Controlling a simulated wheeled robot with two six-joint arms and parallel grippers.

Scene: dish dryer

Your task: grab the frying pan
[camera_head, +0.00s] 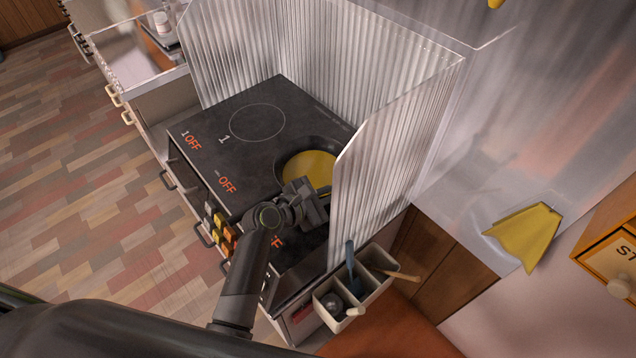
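The frying pan (309,167) sits on the black cooktop, near its right side. It has a dark rim and a yellow inside. The corrugated metal screen hides part of its right edge. My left gripper (315,202) is over the cooktop at the near edge of the pan and covers part of it. The pan's handle cannot be made out; it may be hidden behind the gripper. I cannot see whether the fingers are open or shut, or whether they touch the pan. My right gripper is not in view.
A corrugated metal screen (395,150) stands around the back and sides of the cooktop (215,140), close to the right of my gripper. A utensil holder (335,290) hangs at the near right. A yellow cloth (527,233) lies farther right. The cooktop's left part is clear.

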